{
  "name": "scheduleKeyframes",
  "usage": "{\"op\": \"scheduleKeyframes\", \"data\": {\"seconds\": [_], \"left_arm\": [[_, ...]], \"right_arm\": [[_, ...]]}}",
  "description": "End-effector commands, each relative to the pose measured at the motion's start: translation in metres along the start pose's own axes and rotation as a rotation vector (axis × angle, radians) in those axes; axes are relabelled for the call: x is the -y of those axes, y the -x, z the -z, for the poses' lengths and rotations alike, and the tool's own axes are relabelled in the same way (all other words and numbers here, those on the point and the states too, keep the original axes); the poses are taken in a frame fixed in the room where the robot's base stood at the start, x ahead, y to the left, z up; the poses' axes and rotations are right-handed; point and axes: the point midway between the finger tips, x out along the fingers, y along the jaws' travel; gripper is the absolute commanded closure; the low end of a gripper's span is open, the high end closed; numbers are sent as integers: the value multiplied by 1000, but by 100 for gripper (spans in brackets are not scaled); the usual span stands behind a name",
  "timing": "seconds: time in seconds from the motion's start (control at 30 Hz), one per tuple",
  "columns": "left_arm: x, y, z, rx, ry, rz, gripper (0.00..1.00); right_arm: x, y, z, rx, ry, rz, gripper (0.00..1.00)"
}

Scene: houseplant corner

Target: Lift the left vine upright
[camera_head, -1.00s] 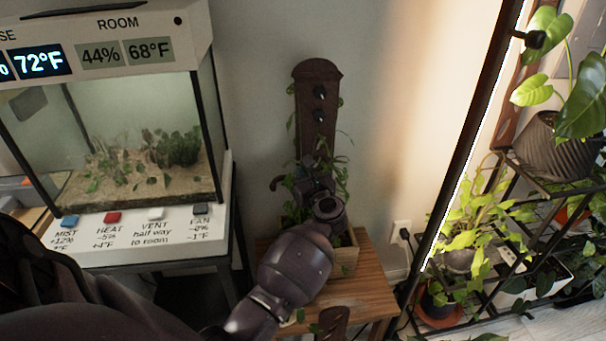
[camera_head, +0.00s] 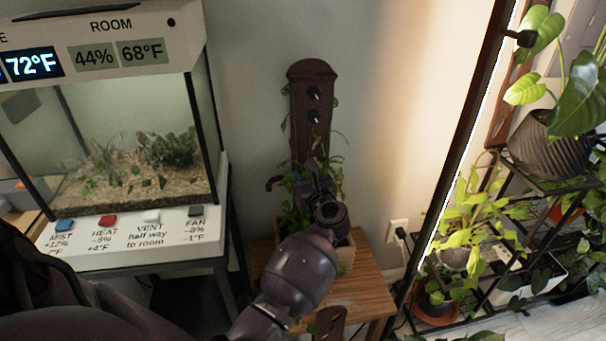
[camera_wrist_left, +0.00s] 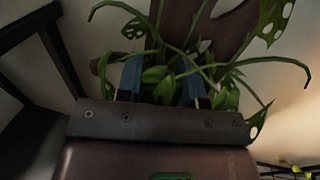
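A dark wooden board (camera_head: 312,82) with black knobs stands upright behind a wooden planter box (camera_head: 346,257) on a small table. Green vine stems and leaves (camera_head: 288,219) rise from the box around the board; which is the left vine I cannot tell. My left gripper (camera_head: 312,177) reaches in among the stems in front of the board, and its wrist hides much of the box. In the left wrist view its two blue fingers (camera_wrist_left: 162,80) are apart, with green leaves (camera_wrist_left: 158,75) showing between and beyond them. No stem is clearly pinched. My right gripper is out of view.
A glass terrarium (camera_head: 130,150) on a white labelled base stands at the left. A black shelf rack with potted plants (camera_head: 470,225) and a lit upright strip are at the right. The wooden table top (camera_head: 365,285) is bare to the right of the box.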

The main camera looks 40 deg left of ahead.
Motion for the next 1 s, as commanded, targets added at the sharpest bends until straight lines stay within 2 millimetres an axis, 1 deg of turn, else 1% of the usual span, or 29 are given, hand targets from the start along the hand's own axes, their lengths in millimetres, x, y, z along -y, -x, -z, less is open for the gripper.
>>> {"op": "scheduleKeyframes", "data": {"seconds": [0.03,0.3,0.4,0.5,0.7,1.0], "left_arm": [[0,9,-1,-4,3,1,66],[0,59,-1,-3,3,2,66],[0,74,0,-3,2,1,66],[0,84,0,-3,2,0,66],[0,94,0,-2,1,1,66],[0,94,0,-2,0,1,66]], "right_arm": [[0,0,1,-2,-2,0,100],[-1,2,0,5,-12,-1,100],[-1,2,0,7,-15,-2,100],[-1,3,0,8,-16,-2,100],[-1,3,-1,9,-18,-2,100],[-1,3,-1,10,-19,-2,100]]}}
